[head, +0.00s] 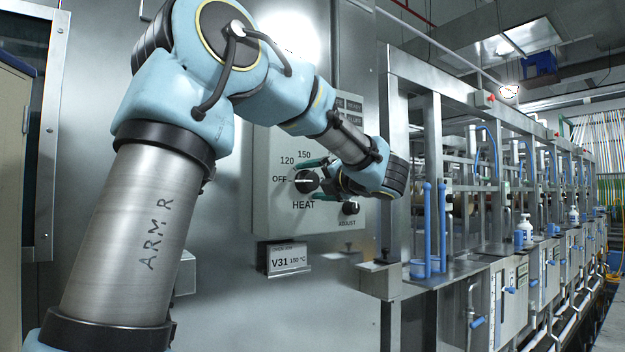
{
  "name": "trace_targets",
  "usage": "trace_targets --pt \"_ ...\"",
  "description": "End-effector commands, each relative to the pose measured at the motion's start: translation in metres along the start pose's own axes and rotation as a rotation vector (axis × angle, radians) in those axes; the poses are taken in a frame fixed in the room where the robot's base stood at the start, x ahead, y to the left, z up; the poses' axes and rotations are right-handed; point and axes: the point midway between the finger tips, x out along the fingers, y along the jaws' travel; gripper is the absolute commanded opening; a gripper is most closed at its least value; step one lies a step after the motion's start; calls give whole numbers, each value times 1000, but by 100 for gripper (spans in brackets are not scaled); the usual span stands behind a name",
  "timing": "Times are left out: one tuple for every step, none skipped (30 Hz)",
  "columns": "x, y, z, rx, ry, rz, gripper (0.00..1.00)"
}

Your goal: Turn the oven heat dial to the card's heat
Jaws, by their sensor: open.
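The black heat dial (305,181) is on a grey control box, with OFF, 120 and 150 printed around its left and upper side and HEAT below. Its white pointer line lies level, toward OFF at the left. The card (289,258) below the box reads V31 and 150 °C. My gripper (314,180) comes in from the right at the dial. Its green fingers are open, one above and one below the dial. I cannot tell whether they touch it. Part of the dial's right side is hidden by the gripper.
A smaller ADJUST knob (350,208) sits just below my gripper. Labelled indicators (350,105) are higher on the box, partly behind my arm. A metal frame with blue upright handles (428,230) stands close at the right. A floor walkway (612,325) runs along the far right.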

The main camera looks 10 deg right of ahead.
Motion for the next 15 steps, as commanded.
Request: trace_targets --pt "0 0 0 0 0 0 93" --pt "0 0 0 0 0 0 93" --pt "0 0 0 0 0 0 93" --pt "0 0 0 0 0 0 93" --pt "0 0 0 0 0 0 93" --pt "0 0 0 0 0 0 91" --pt "0 0 0 0 0 0 88" --pt "0 0 0 0 0 0 84" --pt "0 0 0 0 0 0 80" --pt "0 0 0 0 0 0 76" --pt "0 0 0 0 1 0 73" --pt "0 0 0 0 0 0 68" --pt "0 0 0 0 1 0 65" --pt "0 0 0 0 0 0 62" --pt "0 0 0 0 1 0 57"
